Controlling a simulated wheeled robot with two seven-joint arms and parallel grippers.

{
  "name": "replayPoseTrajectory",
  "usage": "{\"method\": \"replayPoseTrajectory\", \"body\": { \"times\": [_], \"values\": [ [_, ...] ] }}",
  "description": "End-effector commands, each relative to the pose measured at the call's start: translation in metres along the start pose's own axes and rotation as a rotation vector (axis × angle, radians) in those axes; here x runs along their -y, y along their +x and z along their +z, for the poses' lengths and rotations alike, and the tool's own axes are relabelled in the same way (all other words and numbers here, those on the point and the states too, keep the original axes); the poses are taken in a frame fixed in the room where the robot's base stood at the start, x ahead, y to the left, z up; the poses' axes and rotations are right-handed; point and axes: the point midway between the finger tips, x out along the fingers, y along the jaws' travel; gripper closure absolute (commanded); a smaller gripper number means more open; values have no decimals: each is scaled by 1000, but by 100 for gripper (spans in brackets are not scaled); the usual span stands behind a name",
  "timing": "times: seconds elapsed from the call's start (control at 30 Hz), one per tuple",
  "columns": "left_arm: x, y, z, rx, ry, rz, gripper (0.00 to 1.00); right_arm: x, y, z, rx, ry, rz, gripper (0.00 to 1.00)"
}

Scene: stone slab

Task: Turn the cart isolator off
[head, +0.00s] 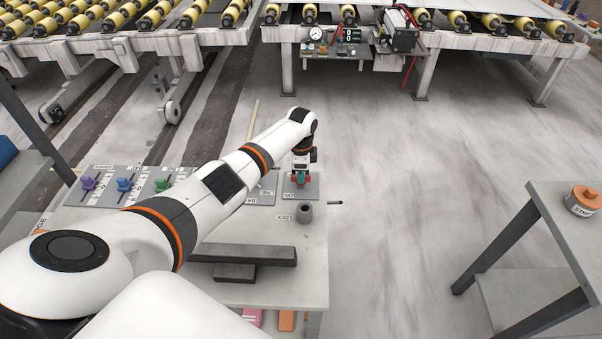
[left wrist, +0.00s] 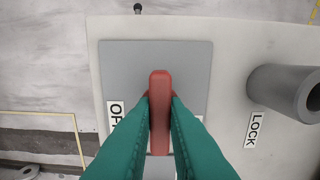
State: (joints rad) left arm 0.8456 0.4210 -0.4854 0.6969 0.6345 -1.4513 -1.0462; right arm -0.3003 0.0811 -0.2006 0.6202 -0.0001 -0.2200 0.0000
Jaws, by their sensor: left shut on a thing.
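The cart isolator is a grey plate (head: 313,190) with a red handle (left wrist: 160,110), at the right end of the grey cart top. In the left wrist view the handle stands between the green fingers of my left gripper (left wrist: 160,125), which is shut on it. In the head view my left gripper (head: 300,179) points down onto the plate, and its fingers hide most of the handle. A partly covered label beginning "O" is on the plate, left of the handle. My right gripper is not in view.
A grey cylinder (head: 305,213) marked LOCK stands beside the plate; it also shows in the left wrist view (left wrist: 285,92). Purple, blue and green knobs (head: 124,184) stand left on the cart. Dark bars (head: 240,255) lie nearer. A side table (head: 565,215) stands right, with open floor between.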

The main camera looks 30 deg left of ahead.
Motion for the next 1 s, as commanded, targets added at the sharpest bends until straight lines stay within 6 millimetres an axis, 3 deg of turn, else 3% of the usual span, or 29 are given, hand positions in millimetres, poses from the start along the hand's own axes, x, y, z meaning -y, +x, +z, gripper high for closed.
{"method": "replayPoseTrajectory", "body": {
  "times": [0.17,0.2,0.33,0.67,0.87,1.0],
  "values": [
    [-3,-3,0,2,-4,7,100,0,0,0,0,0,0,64],
    [-3,-3,0,2,-3,8,84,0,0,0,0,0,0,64],
    [-2,-3,0,2,-2,6,65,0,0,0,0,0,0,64],
    [-1,-4,0,2,0,3,65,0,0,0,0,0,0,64],
    [-2,-31,0,4,0,7,65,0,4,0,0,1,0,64],
    [-2,-61,0,4,0,8,65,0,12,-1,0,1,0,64]
  ]
}}
